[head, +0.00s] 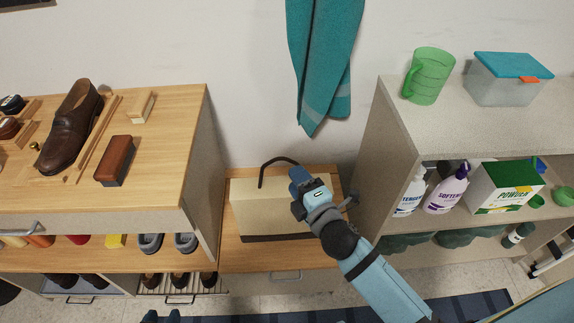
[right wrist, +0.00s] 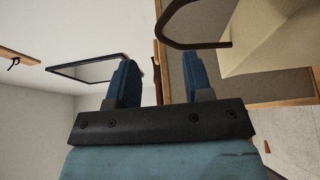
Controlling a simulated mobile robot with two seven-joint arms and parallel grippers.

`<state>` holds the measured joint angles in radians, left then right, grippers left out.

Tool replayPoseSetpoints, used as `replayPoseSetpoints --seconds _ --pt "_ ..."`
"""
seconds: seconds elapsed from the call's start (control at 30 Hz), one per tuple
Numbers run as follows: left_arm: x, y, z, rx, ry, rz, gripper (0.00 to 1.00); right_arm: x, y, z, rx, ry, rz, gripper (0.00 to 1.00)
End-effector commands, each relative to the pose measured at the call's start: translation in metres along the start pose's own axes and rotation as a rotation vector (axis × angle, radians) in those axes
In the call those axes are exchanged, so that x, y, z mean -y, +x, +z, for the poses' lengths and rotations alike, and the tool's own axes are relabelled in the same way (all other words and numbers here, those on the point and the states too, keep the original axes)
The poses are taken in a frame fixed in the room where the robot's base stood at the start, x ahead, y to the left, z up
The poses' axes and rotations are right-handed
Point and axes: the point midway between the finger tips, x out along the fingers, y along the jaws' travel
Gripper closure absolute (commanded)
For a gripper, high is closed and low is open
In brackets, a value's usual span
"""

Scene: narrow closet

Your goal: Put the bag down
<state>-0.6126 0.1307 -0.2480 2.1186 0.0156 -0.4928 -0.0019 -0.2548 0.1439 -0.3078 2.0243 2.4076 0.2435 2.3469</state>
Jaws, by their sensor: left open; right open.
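The bag (head: 262,212) is beige with a dark base and a dark looped handle. It rests on the low wooden bench (head: 232,257) between the two cabinets. My right gripper (head: 300,182) is over the right part of the bag, hiding some of it. In the right wrist view my right gripper (right wrist: 160,65) is open, with nothing between its fingers. The bag (right wrist: 270,38) and its handle (right wrist: 190,45) lie beyond and to the right of the fingertips, and the handle is not between them. My left gripper (head: 160,317) shows only at the bottom edge, open and away from the bag.
A wooden cabinet top (head: 165,180) at the left holds a brown shoe (head: 72,130) and brushes. A grey shelf unit (head: 385,150) at the right holds bottles, a powder box and a green jug (head: 428,76). A teal towel (head: 325,60) hangs above the bench.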

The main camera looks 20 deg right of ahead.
Motion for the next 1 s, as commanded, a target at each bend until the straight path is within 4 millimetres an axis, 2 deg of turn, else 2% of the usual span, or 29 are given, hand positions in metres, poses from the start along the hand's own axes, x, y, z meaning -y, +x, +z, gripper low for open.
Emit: replayPoseSetpoints --seconds 0.1,0.33,0.47,0.57,0.77,0.8,0.87,1.0 --pt "0.000 0.000 0.000 0.000 0.000 0.000 0.57 0.001 -0.021 0.000 0.001 0.002 -0.002 0.54" --pt "0.000 0.000 0.000 -0.001 0.001 -0.001 0.57 0.000 -0.041 0.000 0.001 -0.022 0.003 0.54" --pt "0.000 0.000 -0.001 -0.003 0.001 -0.001 0.57 -0.002 -0.048 -0.002 -0.006 -0.271 0.033 0.54" --pt "0.000 0.000 -0.002 -0.004 0.001 -0.001 0.57 -0.003 -0.056 -0.008 -0.021 -0.693 0.082 0.54" --pt "0.001 0.000 -0.002 -0.005 0.001 -0.001 0.57 0.011 -0.080 -0.033 -0.090 -1.786 0.212 0.54" --pt "0.001 0.000 -0.002 -0.005 0.001 -0.001 0.57 0.016 -0.085 -0.038 -0.111 -2.008 0.244 0.54" --pt "0.001 0.000 -0.002 -0.005 0.001 -0.001 0.57 0.028 -0.093 -0.044 -0.152 -2.335 0.299 0.54" --pt "0.001 0.000 -0.002 -0.004 0.001 -0.001 0.57 0.060 -0.113 -0.052 -0.290 -3.083 0.482 0.54"
